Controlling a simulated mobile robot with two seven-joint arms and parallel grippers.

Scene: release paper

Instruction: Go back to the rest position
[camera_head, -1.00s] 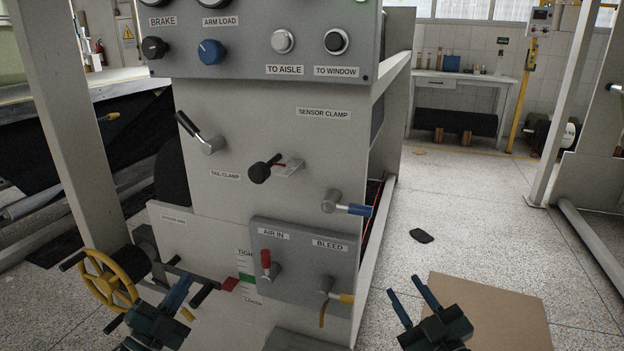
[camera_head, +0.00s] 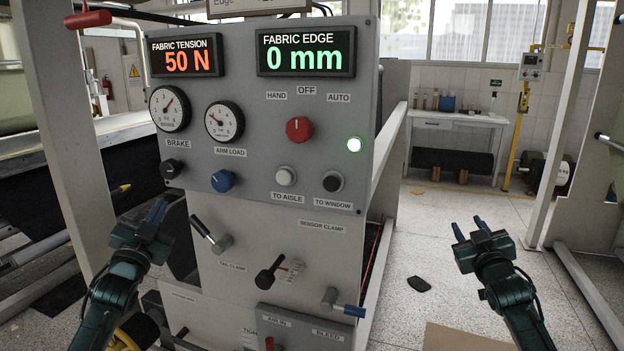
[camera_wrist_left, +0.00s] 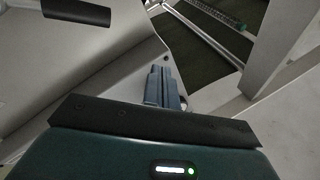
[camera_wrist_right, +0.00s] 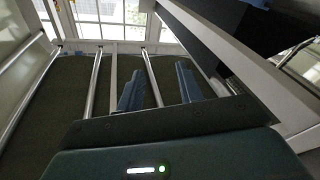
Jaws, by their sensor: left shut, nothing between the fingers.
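My left gripper (camera_head: 157,213) is in front of the left edge of the grey machine cabinet, with its fingers together and nothing between them. Its blue closed fingers also show in the left wrist view (camera_wrist_left: 162,87). My right gripper (camera_head: 470,229) is raised at the right, over the floor and clear of the cabinet. Its two blue fingers stand apart and empty in the right wrist view (camera_wrist_right: 158,88). Neither gripper touches a control in the head view.
The control panel (camera_head: 262,180) carries displays reading 50 N and 0 mm, gauges, knobs and a lit green lamp. Levers (camera_head: 270,276) stick out below it. A cardboard sheet (camera_head: 462,338) and a small dark item (camera_head: 419,284) lie on the floor at right. Frame posts (camera_head: 563,125) stand on both sides.

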